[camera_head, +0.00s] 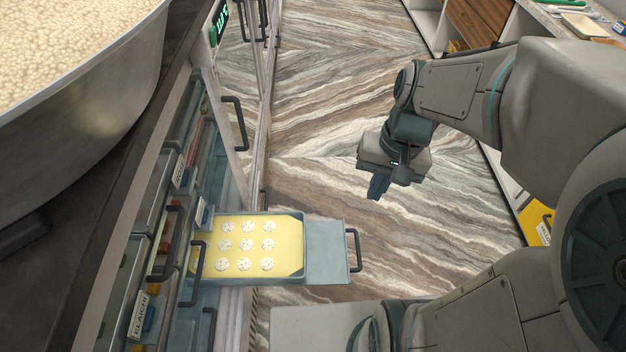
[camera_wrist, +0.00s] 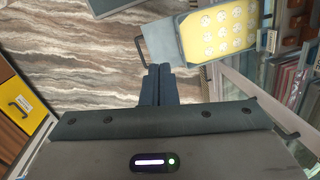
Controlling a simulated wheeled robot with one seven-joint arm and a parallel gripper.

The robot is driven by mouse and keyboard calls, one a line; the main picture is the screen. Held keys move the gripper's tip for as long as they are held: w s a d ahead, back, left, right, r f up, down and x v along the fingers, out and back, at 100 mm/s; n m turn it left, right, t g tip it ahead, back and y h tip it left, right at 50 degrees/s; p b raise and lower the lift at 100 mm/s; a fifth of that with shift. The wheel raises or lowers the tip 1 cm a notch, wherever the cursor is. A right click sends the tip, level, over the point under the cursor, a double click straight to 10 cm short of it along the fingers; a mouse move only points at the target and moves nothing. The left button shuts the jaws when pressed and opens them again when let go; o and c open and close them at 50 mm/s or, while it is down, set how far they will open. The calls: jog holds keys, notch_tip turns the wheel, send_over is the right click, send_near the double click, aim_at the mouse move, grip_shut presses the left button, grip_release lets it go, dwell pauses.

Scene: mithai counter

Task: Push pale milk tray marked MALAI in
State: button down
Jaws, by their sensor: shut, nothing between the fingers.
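A pulled-out tray (camera_head: 326,250) sticks out of the counter on the left in the head view. It has a yellow lining with several round white speckled sweets, a bare grey-blue front part and a dark handle at its outer end. I cannot read any MALAI mark on it. The tray also shows at the top of the wrist view (camera_wrist: 172,40). My gripper (camera_head: 378,187) is shut and empty. It hangs above the floor, beyond and to the right of the tray's handle, apart from it. In the wrist view its fingers (camera_wrist: 158,85) are together, below the handle.
Other closed trays with dark handles line the counter, one labelled ELAICHI (camera_head: 143,312). A large metal pan (camera_head: 90,120) of pale balls stands on top. A yellow drawer front (camera_head: 537,222) is at the right. The marbled floor (camera_head: 330,110) between is clear.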

jog(key=w+d+f+m+y+b, duration=0.1)
jog(key=w+f+m+y+b, duration=0.55)
jog(key=f, duration=0.95)
jog(key=w+d+f+m+t+y+b, duration=0.1)
jog(key=w+d+f+m+y+b, duration=0.2)
jog(key=f+b, duration=0.95)
jog(key=w+f+m+y+b, duration=0.4)
jog(key=f+m+y, duration=0.25)
jog(key=f, duration=1.35)
jog(key=b, duration=0.3)
send_over(314, 249)
jog(key=d, duration=0.1)
jog(key=shift+s+d+r, duration=0.1)
jog(key=shift+d, duration=0.1)
jog(key=shift+a+r, duration=0.1)
jog(key=shift+a, duration=0.55)
jog(key=shift+a, duration=0.1)
